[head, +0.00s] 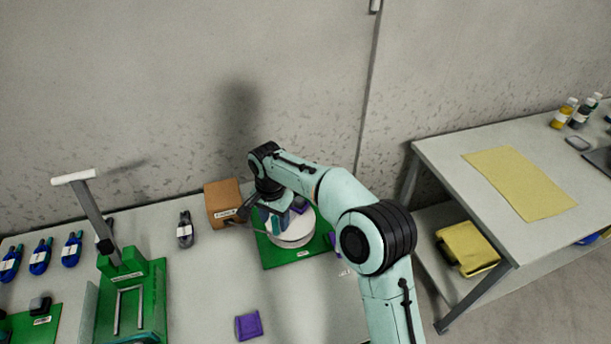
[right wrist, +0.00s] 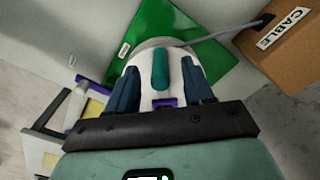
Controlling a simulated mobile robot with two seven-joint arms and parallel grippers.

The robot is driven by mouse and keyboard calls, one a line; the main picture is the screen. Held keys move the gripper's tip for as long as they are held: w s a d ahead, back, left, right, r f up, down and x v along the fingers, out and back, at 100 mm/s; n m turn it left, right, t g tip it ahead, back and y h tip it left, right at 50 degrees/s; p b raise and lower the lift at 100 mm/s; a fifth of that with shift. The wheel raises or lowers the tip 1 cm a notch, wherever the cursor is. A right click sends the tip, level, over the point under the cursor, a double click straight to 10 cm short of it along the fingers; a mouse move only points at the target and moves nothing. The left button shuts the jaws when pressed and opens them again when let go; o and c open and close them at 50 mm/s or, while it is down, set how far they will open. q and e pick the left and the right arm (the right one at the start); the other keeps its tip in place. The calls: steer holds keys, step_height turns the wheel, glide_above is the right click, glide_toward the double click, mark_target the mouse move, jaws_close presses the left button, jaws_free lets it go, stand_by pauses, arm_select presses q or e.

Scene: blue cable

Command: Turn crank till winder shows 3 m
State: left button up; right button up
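The winder's round white drum (head: 292,232) sits on a green base plate (head: 285,257) at the middle of the table, partly hidden by my right arm. In the right wrist view the white drum (right wrist: 183,75) carries an upright teal knob (right wrist: 160,70), which looks like the crank handle. My right gripper (right wrist: 160,88) is over the drum with its dark blue fingers apart on either side of the knob. White drum shows between the knob and each finger. A grey cable (right wrist: 215,36) runs from the drum to the cable box. No length reading can be made out.
The brown cable box (head: 223,202) stands just left of the winder. A green fixture (head: 130,290) with a tilted grey lever and white handle stands further left, near several blue cable coils (head: 41,256). A purple block (head: 249,325) lies in front. A second table (head: 455,165) stands right.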

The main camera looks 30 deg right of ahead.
arm_select(q)
steer(key=shift+r, duration=0.1)
arm_select(e)
steer(key=shift+r, duration=0.1)
steer(key=shift+r+p, duration=1.35)
steer(key=shift+r, duration=0.95)
steer(key=shift+r+p, duration=0.85)
steer(key=shift+r, duration=0.8)
arm_select(q)
steer(key=w+r, duration=0.4)
steer(key=r, duration=0.1)
steer(key=shift+r, duration=0.15)
steer(key=shift+s, duration=0.1)
steer(key=shift+s, duration=0.1)
arm_select(e)
steer(key=shift+s+f, duration=0.1)
steer(key=shift+f, duration=0.05)
